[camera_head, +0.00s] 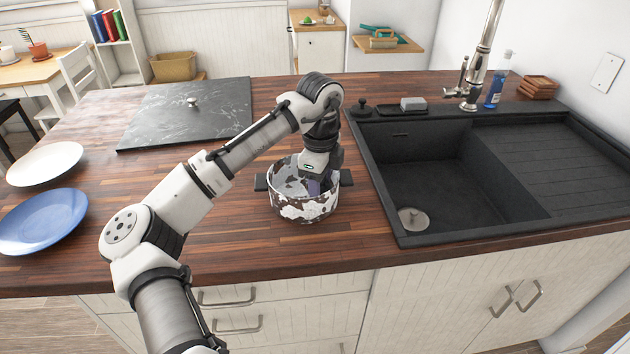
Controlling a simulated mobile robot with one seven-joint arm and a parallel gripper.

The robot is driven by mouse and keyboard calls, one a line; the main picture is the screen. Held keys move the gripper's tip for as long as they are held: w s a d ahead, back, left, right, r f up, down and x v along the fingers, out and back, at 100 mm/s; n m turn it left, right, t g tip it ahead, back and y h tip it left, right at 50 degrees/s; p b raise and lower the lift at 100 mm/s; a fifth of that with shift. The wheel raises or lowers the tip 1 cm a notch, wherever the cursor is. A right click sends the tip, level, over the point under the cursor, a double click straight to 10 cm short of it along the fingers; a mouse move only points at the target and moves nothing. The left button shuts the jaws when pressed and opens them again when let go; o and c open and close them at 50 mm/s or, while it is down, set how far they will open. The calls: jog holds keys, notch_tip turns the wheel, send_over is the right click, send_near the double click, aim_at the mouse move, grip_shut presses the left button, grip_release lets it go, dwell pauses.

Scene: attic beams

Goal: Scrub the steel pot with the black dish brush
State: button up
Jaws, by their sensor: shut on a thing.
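The steel pot (305,208) stands on the wooden counter left of the sink, its wall patched brown and whitish, with dark handles on both sides. My gripper (315,182) points down inside the pot from above, near its right side. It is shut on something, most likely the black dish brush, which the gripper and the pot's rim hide. A small bluish-grey patch shows at the fingertips; I cannot tell what it is.
The black sink (430,180) lies right of the pot, with a tall faucet (475,70) behind. A small black knobbed object (361,106) and a grey sponge (413,103) sit at its back edge. A dark board (185,125), white plate (45,163) and blue plate (42,220) lie left.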

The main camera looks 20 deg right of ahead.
jog(key=shift+w+a+p, duration=0.15)
jog(key=shift+a+p, duration=0.3)
jog(key=shift+a, duration=3)
jog(key=shift+d+r, duration=0.1)
jog(key=shift+w+d+p, duration=0.4)
jog(key=shift+d, duration=0.35)
jog(key=shift+w+d+p, duration=0.35)
jog(key=shift+d, duration=0.4)
jog(key=shift+w+d+p, duration=0.4)
jog(key=shift+d, duration=0.35)
jog(key=shift+w+d, duration=0.35)
jog(key=shift+d, duration=0.4)
jog(key=shift+f, duration=0.2)
